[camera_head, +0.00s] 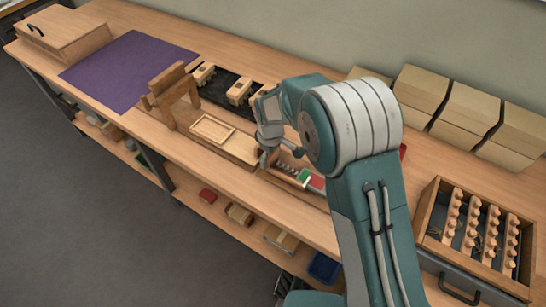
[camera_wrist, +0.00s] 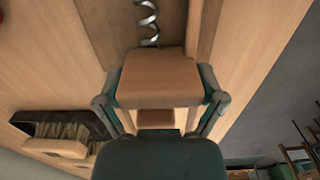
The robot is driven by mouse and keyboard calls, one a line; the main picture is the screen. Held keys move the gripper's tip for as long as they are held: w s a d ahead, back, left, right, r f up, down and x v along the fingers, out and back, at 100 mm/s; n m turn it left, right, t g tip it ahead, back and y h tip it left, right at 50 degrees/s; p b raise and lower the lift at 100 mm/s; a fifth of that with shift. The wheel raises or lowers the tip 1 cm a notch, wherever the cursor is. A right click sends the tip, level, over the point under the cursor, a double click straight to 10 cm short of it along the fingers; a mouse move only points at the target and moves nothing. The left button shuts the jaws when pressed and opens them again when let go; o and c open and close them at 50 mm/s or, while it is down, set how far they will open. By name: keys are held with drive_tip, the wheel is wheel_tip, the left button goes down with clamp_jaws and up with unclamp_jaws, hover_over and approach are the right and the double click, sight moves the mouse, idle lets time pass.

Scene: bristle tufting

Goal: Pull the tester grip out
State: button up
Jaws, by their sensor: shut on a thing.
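The tester grip (camera_wrist: 158,78) is a wooden block in the middle of the wrist view. The two teal fingers of my gripper (camera_wrist: 160,90) press on its left and right sides, shut on it. A coiled metal spring (camera_wrist: 148,22) runs from beyond the grip along a wooden channel. In the head view, my gripper (camera_head: 265,157) is low over the bench at the left end of the spring tester (camera_head: 288,170). The tester has a green patch (camera_head: 304,175) and a red patch (camera_head: 317,183) to the right of the spring. The grip itself is hard to make out there.
A wooden stand (camera_head: 170,92) and a shallow wooden tray (camera_head: 212,129) are left of my gripper. Brush blocks lie on a black mat (camera_head: 218,84) behind. A crate (camera_head: 430,215) of spools stands at right, boxes (camera_head: 420,88) at the back. The purple mat (camera_head: 130,70) is clear.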

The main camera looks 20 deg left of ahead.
drive_tip(key=o, duration=1)
drive_tip(key=shift+a, duration=0.1)
wheel_tip(320, 180, up, 12)
drive_tip(key=shift+w+f, duration=0.1)
drive_tip(key=shift+d+f, duration=0.4)
drive_tip(key=shift+f, duration=0.1)
wheel_tip(320, 180, down, 11)
drive_tip(key=shift+r, duration=0.1)
